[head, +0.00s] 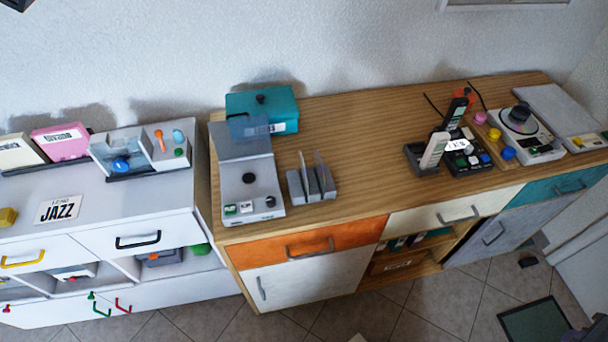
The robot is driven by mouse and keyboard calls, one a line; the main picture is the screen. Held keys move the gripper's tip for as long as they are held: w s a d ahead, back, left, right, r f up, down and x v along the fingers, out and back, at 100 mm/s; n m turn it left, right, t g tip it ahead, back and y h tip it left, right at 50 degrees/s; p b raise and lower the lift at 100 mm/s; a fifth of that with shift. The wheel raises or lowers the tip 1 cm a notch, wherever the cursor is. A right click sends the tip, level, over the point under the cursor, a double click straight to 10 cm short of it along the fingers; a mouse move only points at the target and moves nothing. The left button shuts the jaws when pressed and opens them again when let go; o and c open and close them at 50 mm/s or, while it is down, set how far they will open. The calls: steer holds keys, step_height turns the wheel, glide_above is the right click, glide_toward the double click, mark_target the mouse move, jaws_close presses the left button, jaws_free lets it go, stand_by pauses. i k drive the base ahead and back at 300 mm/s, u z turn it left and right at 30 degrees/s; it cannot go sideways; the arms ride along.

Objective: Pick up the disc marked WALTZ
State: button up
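No disc with a readable WALTZ mark shows in the head view. A card marked JAZZ (59,208) lies on the white cabinet at the left. A small grey rack (311,185) on the wooden sideboard holds thin upright grey pieces; I cannot read any mark on them. A dark round disc (519,120) sits on a light player (541,147) at the right. My gripper is not in view, so I cannot tell what it holds.
The wooden sideboard (350,125) has open room in its middle. A grey lidded machine (247,178) and a teal box (284,104) stand at its left end. Handsets (434,152) stand right of centre.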

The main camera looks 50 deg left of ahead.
mark_target(303, 172)
steer(key=z, duration=0.05)
steer(key=k, duration=1.55)
steer(key=u, duration=2)
steer(key=i, duration=0.95)
steer(key=u, duration=0.1)
